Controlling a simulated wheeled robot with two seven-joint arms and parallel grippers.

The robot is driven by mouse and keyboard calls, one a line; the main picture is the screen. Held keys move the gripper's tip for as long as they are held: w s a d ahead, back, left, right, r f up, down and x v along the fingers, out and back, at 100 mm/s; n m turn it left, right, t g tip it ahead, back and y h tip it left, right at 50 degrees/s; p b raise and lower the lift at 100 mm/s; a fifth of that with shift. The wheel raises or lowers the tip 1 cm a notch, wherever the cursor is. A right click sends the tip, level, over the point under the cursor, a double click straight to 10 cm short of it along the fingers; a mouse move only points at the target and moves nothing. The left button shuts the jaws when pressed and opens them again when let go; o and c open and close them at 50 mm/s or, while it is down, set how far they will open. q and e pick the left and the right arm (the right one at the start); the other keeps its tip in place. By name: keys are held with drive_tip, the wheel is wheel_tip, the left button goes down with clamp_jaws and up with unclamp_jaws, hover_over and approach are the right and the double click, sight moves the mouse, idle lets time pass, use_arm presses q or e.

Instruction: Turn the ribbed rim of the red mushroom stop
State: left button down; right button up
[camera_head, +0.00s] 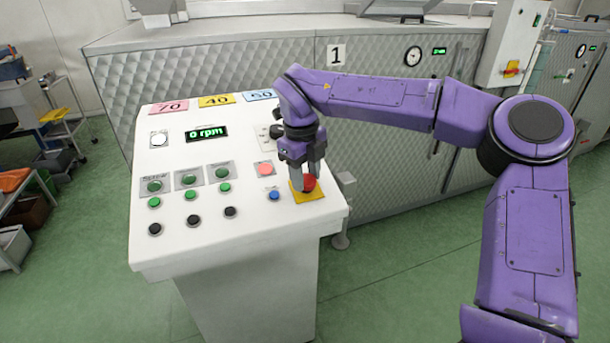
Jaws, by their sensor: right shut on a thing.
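The red mushroom stop (309,183) sits on a yellow square plate (311,197) near the right edge of the white sloping control panel. My right gripper (307,185) comes down on it from above, and its fingers are shut on the stop's rim. The fingers hide part of the rim, so its ribs cannot be made out. My left gripper is out of view.
Left of the stop are a blue button (274,195), a pink-red button (265,170) and several green and black buttons. A display (206,133) reads 0 rpm. A quilted metal machine (230,80) stands close behind the panel. Green floor is open at the right.

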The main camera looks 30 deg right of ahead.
drive_tip(key=m+b, duration=0.1)
drive_tip(key=m, duration=0.2)
drive_tip(key=shift+d+f+y, duration=0.1)
drive_tip(key=shift+d+y, duration=0.05)
drive_tip(key=shift+y, duration=0.25)
drive_tip(key=shift+d+m+y+b, duration=0.1)
drive_tip(key=shift+m+y+b, duration=0.3)
drive_tip(key=shift+m+b, duration=1.1)
drive_tip(key=shift+m, duration=0.3)
drive_tip(key=o, duration=1.1)
drive_tip(key=shift+c, duration=0.2)
wheel_tip(320, 180, up, 11)
drive_tip(key=p, duration=0.1)
drive_tip(key=shift+s, duration=0.3)
drive_tip(key=shift+d+f, duration=0.1)
